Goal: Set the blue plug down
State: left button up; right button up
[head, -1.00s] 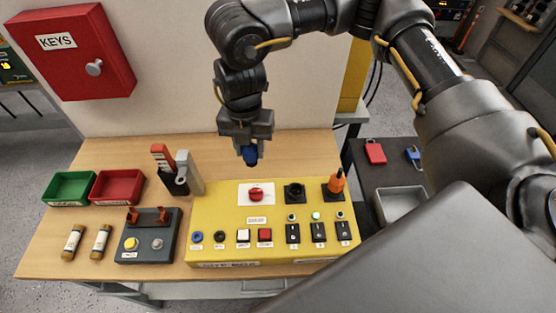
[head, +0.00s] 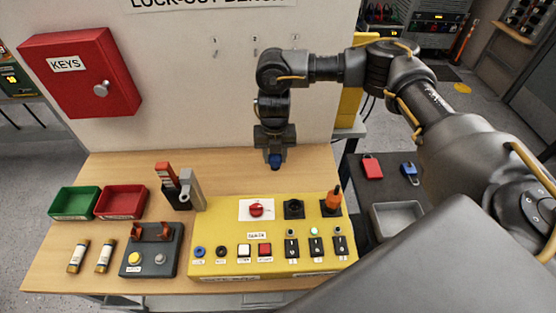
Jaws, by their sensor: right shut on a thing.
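My right gripper (head: 275,153) points down and is shut on the blue plug (head: 275,161). Only the plug's lower part shows below the fingers. The plug is over the back of the wooden bench, behind the yellow control box (head: 225,213). I cannot tell whether the plug touches the bench top. The box carries a red rotary switch (head: 256,209), a black round socket (head: 294,208) and an orange plug (head: 332,201) standing upright at its right end. My left gripper is out of view.
Green (head: 74,203) and red (head: 120,202) trays, a dark button unit (head: 151,249) and two cylinders are farther left. Bare bench (head: 225,170) lies behind the box. A grey tray (head: 397,221) and padlocks are on the right-hand surface.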

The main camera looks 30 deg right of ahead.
jog(key=shift+w+d+f, duration=0.35)
jog(key=shift+d+f, duration=0.2)
jog(key=shift+f, duration=0.25)
jog(key=shift+w+d+f, duration=0.1)
jog(key=shift+d+f, duration=0.05)
jog(key=shift+f, duration=1.55)
jog(key=shift+f, duration=0.15)
jog(key=o, duration=1.1)
